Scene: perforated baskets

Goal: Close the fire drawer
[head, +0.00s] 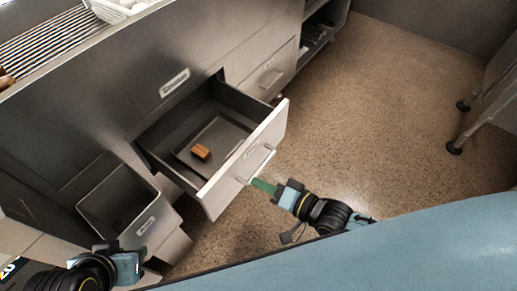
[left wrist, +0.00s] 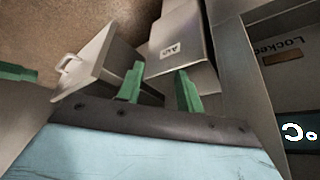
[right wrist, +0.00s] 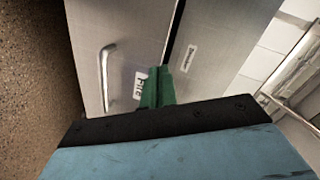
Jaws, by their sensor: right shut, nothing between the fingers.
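The fire drawer (head: 268,143) is pulled well out of the grey cabinet in the head view. Its front has a bar handle (head: 262,163) and faces the lower right. In the right wrist view a "Fire" label (right wrist: 139,86) and the handle (right wrist: 104,75) show on the front. My right gripper (head: 264,186) is shut and empty, its green fingertips at the drawer front beside the handle; I cannot tell whether they touch. My left gripper is low at the left; in the left wrist view its fingers (left wrist: 159,90) are apart with nothing between them.
Inside the drawer are a grey tray (head: 222,133) and a small orange-brown block (head: 201,151). Another closed drawer (head: 268,76) is farther along the cabinet.

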